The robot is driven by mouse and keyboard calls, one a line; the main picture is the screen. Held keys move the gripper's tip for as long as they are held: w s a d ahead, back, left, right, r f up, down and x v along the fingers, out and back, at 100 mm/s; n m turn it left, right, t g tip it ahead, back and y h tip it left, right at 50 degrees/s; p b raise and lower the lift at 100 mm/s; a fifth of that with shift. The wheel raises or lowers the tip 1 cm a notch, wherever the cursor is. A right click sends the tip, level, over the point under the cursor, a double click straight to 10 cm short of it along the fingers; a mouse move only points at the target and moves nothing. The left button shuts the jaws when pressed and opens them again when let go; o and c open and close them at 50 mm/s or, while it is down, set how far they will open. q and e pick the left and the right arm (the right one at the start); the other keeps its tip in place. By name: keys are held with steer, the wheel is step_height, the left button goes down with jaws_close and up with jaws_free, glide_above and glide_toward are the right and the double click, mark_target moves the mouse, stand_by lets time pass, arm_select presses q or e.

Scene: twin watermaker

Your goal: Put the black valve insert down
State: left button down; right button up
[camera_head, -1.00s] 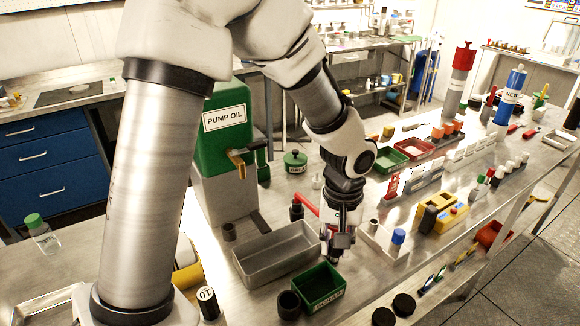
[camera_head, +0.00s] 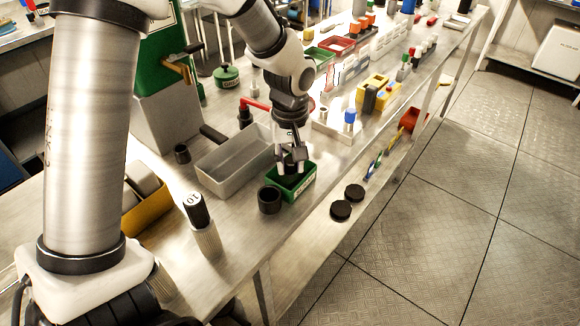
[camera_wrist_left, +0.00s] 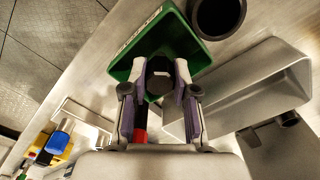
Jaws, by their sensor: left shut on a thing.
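My left gripper (camera_head: 290,160) points down into the small green tray (camera_head: 303,188) at the front edge of the bench. In the left wrist view its fingers (camera_wrist_left: 166,85) are shut on the black valve insert (camera_wrist_left: 160,75), a dark piece seen end-on. The green tray (camera_wrist_left: 124,66) lies around and beneath it in that view. In the head view the insert (camera_head: 291,170) shows as a dark shape below the fingers, within the tray's outline. I cannot tell whether it touches the tray floor. My right gripper is not in view.
A black cup (camera_head: 269,201) stands beside the green tray, and a grey metal tray (camera_head: 222,172) lies to its left. A block with a blue-capped part (camera_head: 350,116) stands to the right.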

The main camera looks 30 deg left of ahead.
mark_target(291, 160)
arm_select(q)
steer(key=shift+w+f, duration=0.15)
steer(key=shift+f, duration=0.65)
steer(key=shift+f, duration=0.1)
steer(key=c, duration=1.2)
jaws_free()
step_height(291, 160, up, 12)
steer(key=shift+r+p, duration=0.2)
steer(key=shift+p, duration=0.25)
